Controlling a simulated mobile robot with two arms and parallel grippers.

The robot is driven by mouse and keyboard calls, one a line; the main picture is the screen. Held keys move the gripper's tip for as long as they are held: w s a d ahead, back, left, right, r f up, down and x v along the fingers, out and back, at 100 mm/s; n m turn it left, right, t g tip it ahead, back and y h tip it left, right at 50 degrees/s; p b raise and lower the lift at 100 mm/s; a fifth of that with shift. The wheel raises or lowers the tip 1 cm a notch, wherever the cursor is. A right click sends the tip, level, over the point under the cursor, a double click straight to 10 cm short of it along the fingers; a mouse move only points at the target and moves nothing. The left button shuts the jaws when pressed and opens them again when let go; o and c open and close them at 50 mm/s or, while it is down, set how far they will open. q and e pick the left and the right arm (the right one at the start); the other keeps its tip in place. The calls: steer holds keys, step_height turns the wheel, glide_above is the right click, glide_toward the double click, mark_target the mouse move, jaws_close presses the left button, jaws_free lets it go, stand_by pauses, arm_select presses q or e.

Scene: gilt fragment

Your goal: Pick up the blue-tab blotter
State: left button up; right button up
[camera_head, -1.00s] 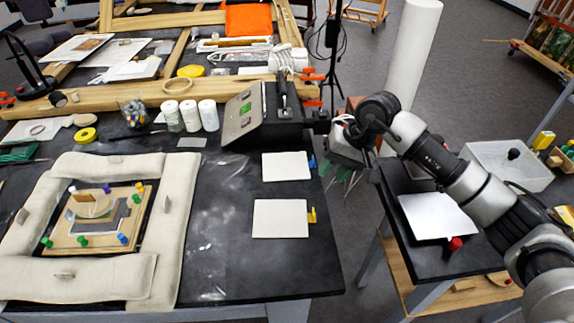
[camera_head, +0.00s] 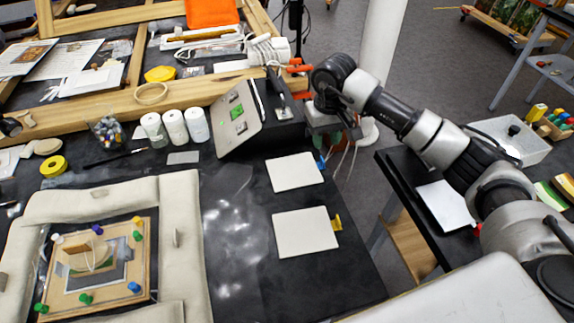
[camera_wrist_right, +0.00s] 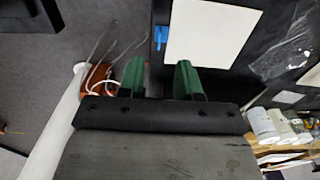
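The blue-tab blotter (camera_head: 294,172) is a white sheet lying flat on the dark table, its blue tab at the right edge. In the right wrist view the blue-tab blotter (camera_wrist_right: 212,32) lies beyond the green fingers, its tab close to the gap's line. My right gripper (camera_wrist_right: 159,75) is open and empty, its two fingers apart. In the head view my right gripper (camera_head: 328,104) is beyond the blotter, near the table's right edge, and its fingertips are hard to make out. A yellow-tab blotter (camera_head: 304,232) lies nearer. My left gripper is not in view.
A dark sloped box (camera_head: 240,118) and several white jars (camera_head: 173,126) stand behind the blotters. A padded frame (camera_head: 187,225) around a wooden board lies at left. A side table (camera_head: 408,178) stands at right, across a floor gap.

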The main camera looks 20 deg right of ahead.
mark_target(322, 159)
steer(key=shift+s+d+f, duration=0.15)
steer(key=shift+f, duration=0.4)
steer(key=shift+s+d+f, duration=0.1)
steer(key=shift+f, duration=0.65)
steer(key=f, duration=0.1)
steer(key=f+p, duration=0.1)
steer(key=f, duration=0.1)
steer(key=f+p, duration=0.1)
steer(key=shift+w+a+f, duration=0.2)
steer(key=shift+w+a, duration=0.05)
steer(key=shift+w, duration=0.15)
steer(key=shift+f, duration=0.4)
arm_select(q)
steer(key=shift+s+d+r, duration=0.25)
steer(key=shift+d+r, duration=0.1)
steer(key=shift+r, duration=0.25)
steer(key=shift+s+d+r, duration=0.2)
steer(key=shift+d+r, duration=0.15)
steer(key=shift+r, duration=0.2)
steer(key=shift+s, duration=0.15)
arm_select(e)
jaws_close()
